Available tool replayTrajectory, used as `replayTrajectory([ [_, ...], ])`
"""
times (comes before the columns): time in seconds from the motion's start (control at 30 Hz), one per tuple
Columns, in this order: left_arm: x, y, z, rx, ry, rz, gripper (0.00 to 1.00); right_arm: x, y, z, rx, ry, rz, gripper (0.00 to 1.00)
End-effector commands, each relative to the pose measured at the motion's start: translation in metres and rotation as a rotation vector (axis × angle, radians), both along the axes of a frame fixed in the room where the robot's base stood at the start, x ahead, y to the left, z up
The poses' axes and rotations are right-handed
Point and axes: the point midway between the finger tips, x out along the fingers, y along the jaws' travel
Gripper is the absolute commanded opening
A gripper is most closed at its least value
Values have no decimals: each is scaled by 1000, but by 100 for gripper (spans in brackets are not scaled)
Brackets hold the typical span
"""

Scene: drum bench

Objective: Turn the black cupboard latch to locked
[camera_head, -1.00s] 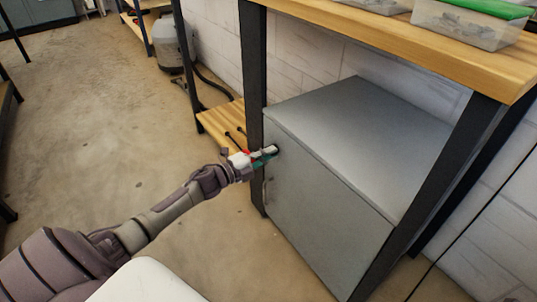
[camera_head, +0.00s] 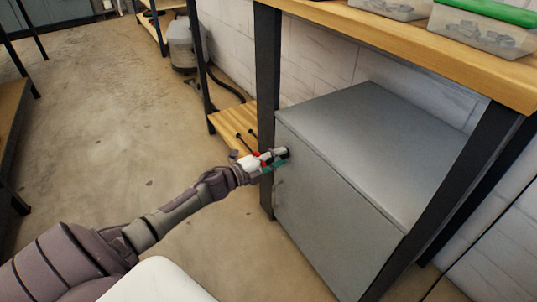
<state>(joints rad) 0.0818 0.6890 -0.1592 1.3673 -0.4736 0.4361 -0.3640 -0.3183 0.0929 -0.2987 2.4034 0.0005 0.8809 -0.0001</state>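The grey cupboard (camera_head: 335,215) stands under the wooden bench, its door closed. A small black latch (camera_head: 284,152) sits near the upper left corner of the door. My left gripper (camera_head: 277,158) is at the latch, with its fingertips at or around it; the fingers partly hide it. I cannot tell which way the latch points or whether the fingers are closed on it. A small handle (camera_head: 278,188) shows on the door's left edge below the gripper. My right gripper is not in view.
The bench top (camera_head: 440,50) and its dark leg (camera_head: 268,90) stand close to the cupboard. A low wooden shelf (camera_head: 232,125) is behind my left wrist. Clear bins (camera_head: 485,35) stand on the bench. The concrete floor (camera_head: 110,150) at left is free.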

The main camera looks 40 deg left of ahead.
Motion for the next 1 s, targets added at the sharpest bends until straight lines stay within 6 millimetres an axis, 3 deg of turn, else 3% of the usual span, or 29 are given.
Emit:
replayTrajectory([
  [0.53, -94, 38, -2, 0, 4, -2, 38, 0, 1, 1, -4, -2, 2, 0],
  [0.73, -106, 43, 0, 0, 1, -2, 38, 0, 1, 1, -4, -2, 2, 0],
  [1.0, -107, 44, 0, 0, 0, -2, 38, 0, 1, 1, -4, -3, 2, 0],
])
